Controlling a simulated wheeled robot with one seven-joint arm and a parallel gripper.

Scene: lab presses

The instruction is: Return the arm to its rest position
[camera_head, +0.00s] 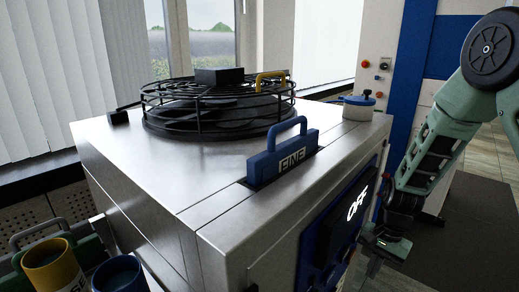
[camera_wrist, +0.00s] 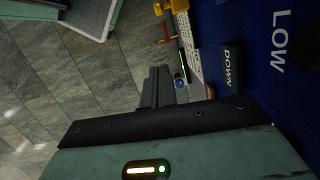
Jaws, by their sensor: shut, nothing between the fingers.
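My green arm comes in from the right of the head view and hangs beside the front of the steel machine (camera_head: 160,160). My gripper (camera_head: 373,262) is low at the machine's front right, below the black panel reading OFF (camera_head: 350,215). In the wrist view the dark fingers of my gripper (camera_wrist: 158,72) are together with nothing between them. A blue panel with the word LOW (camera_wrist: 282,45) and a black DOWN button (camera_wrist: 233,66) is to their right. Whether the gripper touches the machine cannot be told.
A blue handle marked FINE (camera_head: 290,155) and a black round cage (camera_head: 218,105) with a yellow handle are on the machine top. A yellow cup (camera_head: 50,268) and a blue cup (camera_head: 120,275) stand at lower left. Tiled floor (camera_wrist: 75,85) shows left of the fingers.

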